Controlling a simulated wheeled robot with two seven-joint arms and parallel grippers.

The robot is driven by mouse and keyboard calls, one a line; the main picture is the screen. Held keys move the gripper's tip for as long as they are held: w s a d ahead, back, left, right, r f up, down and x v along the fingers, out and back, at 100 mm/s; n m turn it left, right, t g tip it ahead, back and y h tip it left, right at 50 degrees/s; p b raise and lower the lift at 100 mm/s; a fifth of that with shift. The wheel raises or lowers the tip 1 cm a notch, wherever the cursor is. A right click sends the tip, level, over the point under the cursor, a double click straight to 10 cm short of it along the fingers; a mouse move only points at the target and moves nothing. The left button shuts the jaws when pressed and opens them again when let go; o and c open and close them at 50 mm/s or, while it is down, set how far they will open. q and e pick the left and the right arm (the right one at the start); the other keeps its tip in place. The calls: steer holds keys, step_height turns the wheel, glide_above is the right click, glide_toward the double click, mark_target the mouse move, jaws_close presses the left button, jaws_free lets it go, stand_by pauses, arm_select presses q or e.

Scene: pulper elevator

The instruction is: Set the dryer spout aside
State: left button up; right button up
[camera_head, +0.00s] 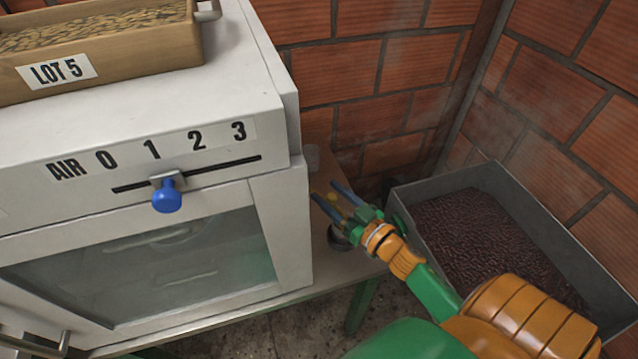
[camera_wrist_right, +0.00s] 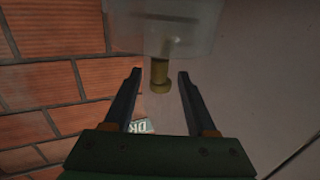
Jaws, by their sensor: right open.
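A short brass spout (camera_wrist_right: 160,77), which I take to be the dryer spout, sticks out below a pale translucent block in the right wrist view. My right gripper (camera_wrist_right: 160,74) is open, with one finger on each side of the spout and a gap on both sides. In the head view my right gripper (camera_head: 325,193) is at the right side of the white dryer (camera_head: 277,215), over a narrow ledge. Small yellow bits show by its fingers there, too small to make out. My left gripper is not in view.
A grey bin (camera_head: 398,196) of dark red beans stands right of my right gripper. A wooden tray (camera_head: 160,55) labelled LOT 5 sits on the dryer. A blue knob (camera_head: 167,197) sits on the AIR slider near 1. Brick walls (camera_head: 345,60) close off the back.

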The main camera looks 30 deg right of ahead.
steer(key=shift+w+a+f, duration=0.1)
steer(key=shift+w+a, duration=0.05)
steer(key=shift+w, duration=0.55)
steer(key=shift+w+a, duration=0.1)
steer(key=shift+w, duration=0.6)
steer(key=shift+s, duration=0.15)
jaws_close()
